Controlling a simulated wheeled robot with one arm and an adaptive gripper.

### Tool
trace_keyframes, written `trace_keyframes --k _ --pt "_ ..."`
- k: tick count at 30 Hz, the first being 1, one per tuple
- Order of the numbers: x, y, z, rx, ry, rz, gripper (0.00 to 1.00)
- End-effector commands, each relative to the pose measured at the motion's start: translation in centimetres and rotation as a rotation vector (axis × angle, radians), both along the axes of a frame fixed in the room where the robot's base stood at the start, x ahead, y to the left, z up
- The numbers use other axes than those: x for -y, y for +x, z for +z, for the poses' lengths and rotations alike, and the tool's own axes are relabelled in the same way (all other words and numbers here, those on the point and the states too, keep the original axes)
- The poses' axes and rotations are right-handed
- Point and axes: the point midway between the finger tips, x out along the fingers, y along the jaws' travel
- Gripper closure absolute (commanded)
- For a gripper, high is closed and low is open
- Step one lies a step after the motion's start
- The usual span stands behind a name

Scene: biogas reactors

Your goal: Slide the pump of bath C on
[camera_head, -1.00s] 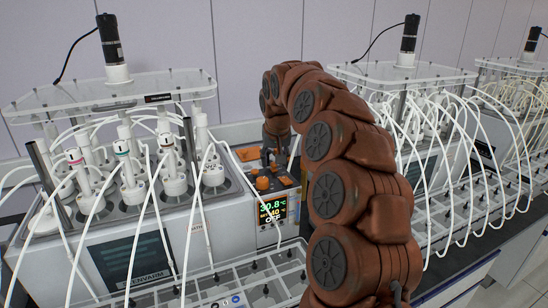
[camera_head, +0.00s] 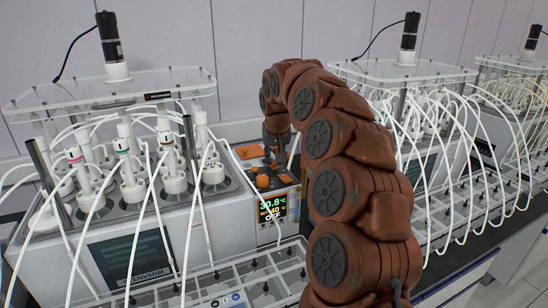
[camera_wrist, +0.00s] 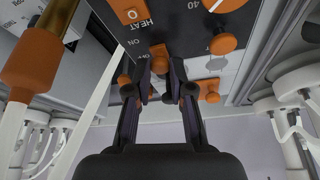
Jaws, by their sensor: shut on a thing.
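The control box (camera_head: 268,190) of the bath at left has a display (camera_head: 272,207) reading 30.8 °C, a set value of 40 and OFF. Orange controls sit on its sloped dark top. My gripper (camera_head: 275,158) reaches down onto the far part of that top, and its fingertips are partly hidden there. In the wrist view, my gripper (camera_wrist: 165,82) is shut on a small orange slider (camera_wrist: 160,56) on the dark panel. Beside it are an orange switch (camera_wrist: 130,12) near the words HEAT and ON, and a round orange knob (camera_wrist: 222,43). The pump label is not readable.
White tubes (camera_head: 203,190) hang close to the box's left side. A clear rack (camera_head: 240,280) stands in front. A bath with bottles (camera_head: 130,190) is at left, and more baths with looping tubes (camera_head: 470,150) stand at right. An orange-capped probe (camera_wrist: 35,65) is close in the wrist view.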

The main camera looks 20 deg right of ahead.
Motion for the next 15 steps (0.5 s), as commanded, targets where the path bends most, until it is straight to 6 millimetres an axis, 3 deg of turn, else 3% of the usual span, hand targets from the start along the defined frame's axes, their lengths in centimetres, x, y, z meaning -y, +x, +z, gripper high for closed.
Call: trace_keyframes --k 8,15 --pt "0.0 -0.2 -0.1 0.000 0.001 0.000 1.00" --pt "-0.1 -1.8 -0.3 0.001 0.000 0.001 1.00"
